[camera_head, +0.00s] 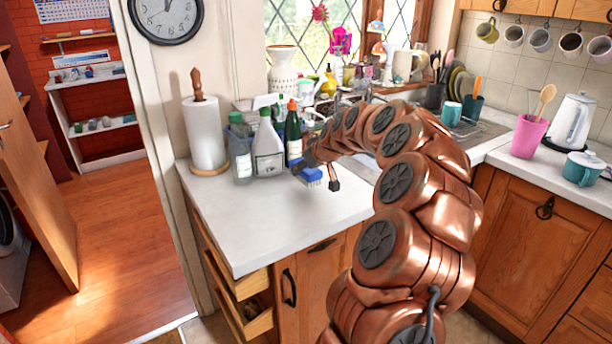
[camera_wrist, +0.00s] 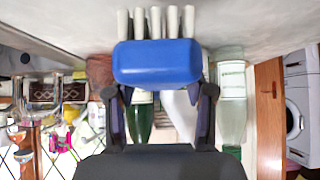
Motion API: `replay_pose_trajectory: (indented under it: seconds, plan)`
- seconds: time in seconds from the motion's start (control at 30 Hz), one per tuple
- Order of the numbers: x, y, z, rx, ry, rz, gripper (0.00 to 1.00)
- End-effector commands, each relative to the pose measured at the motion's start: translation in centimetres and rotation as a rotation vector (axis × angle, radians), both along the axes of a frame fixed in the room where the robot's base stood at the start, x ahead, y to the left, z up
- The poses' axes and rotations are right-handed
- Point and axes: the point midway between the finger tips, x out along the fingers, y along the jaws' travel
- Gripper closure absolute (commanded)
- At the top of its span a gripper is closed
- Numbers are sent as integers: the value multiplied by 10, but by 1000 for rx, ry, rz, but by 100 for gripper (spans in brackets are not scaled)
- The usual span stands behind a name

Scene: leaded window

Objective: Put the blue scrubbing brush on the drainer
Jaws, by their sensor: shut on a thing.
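The blue scrubbing brush (camera_head: 311,177) is at the counter's left part, in front of the bottles, with pale bristles downward. In the wrist view, which is upside down, the blue brush (camera_wrist: 157,62) fills the top middle. My gripper (camera_wrist: 158,93) is shut on it, one dark finger at each side. In the head view my gripper (camera_head: 318,170) is partly hidden by my arm. I cannot tell whether the bristles touch the counter. A metal draining surface (camera_head: 483,133) beside the sink shows at the right behind my arm; much of the sink area is hidden.
A paper towel roll (camera_head: 205,134), a grey-white spray bottle (camera_head: 267,150) and a green bottle (camera_head: 293,132) stand close behind the brush. A pink cup (camera_head: 528,136) and kettle (camera_head: 571,120) stand at right. The front left counter (camera_head: 265,225) is clear. Drawers (camera_head: 248,317) below are open.

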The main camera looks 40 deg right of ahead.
Motion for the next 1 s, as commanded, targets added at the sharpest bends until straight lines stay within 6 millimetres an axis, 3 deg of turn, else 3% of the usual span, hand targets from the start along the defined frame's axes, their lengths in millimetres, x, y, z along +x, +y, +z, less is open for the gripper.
replay_pose_trajectory:
  seconds: [0.27, 0.6, 1.0]
  plan:
    - [6, -4, -1, 1, 0, 1, 90]
    - [4, -3, -35, 3, 5, 1, 90]
    - [5, -4, -40, 0, 0, 0, 90]
